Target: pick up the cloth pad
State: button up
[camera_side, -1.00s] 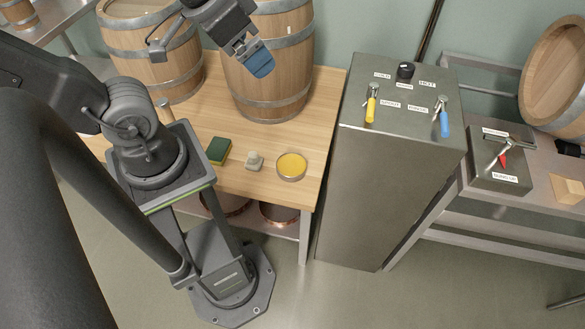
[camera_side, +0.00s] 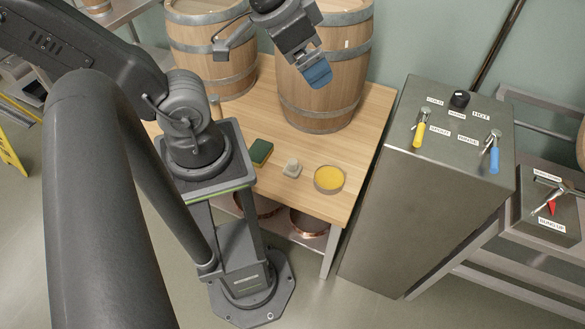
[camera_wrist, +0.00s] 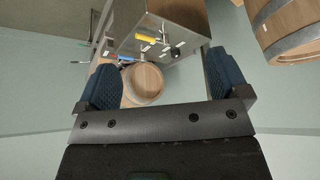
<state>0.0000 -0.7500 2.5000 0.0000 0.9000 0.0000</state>
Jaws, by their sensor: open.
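A small pale grey lump with a raised knob (camera_side: 292,168), which looks like the cloth pad, sits on the wooden table (camera_side: 330,211) in the side view. It lies between a dark green sponge (camera_side: 260,152) and a round tin of yellow paste (camera_side: 329,179). My gripper (camera_side: 316,74) is raised well above and behind these things, in front of a barrel. Its blue fingers stand wide apart in the wrist view (camera_wrist: 163,78), with nothing between them. The pad does not show in the wrist view.
Two wooden barrels (camera_side: 325,95) (camera_side: 207,50) stand at the table's back. A steel cabinet (camera_side: 385,205) with yellow and blue handled valves stands right of the table. Copper vessels (camera_side: 310,222) sit on the shelf below. The tabletop around the small things is mostly clear.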

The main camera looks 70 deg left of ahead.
jog(key=shift+c, duration=0.4)
jog(key=c, duration=0.5)
